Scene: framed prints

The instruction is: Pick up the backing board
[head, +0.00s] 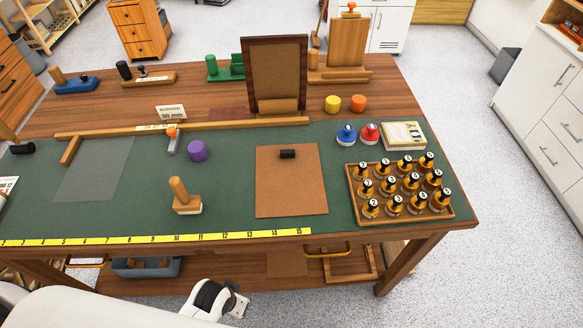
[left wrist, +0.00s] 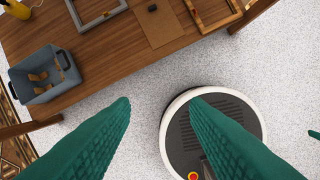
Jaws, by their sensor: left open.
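A brown backing board (head: 291,193) with a black knob lies flat on the green mat on the bench. A similar brown board (head: 287,262) lies on the lower shelf, partly hidden by the bench top. In the left wrist view a brown board with a black knob (left wrist: 168,24) lies on the shelf, cut off by the top edge. I cannot tell which board the task means. My left gripper (left wrist: 160,102) is open and empty, its teal fingers wide apart, over the floor short of the shelf edge. In the head view its fingers do not show.
On the shelf stand a grey bin (head: 146,268) and a wooden frame (head: 347,265); a grey frame (left wrist: 95,12) also shows there. The bench top overhangs the shelf. On the mat are a tray of numbered knobs (head: 436,217), a stamp-like block (head: 186,205) and a purple cylinder (head: 197,151).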

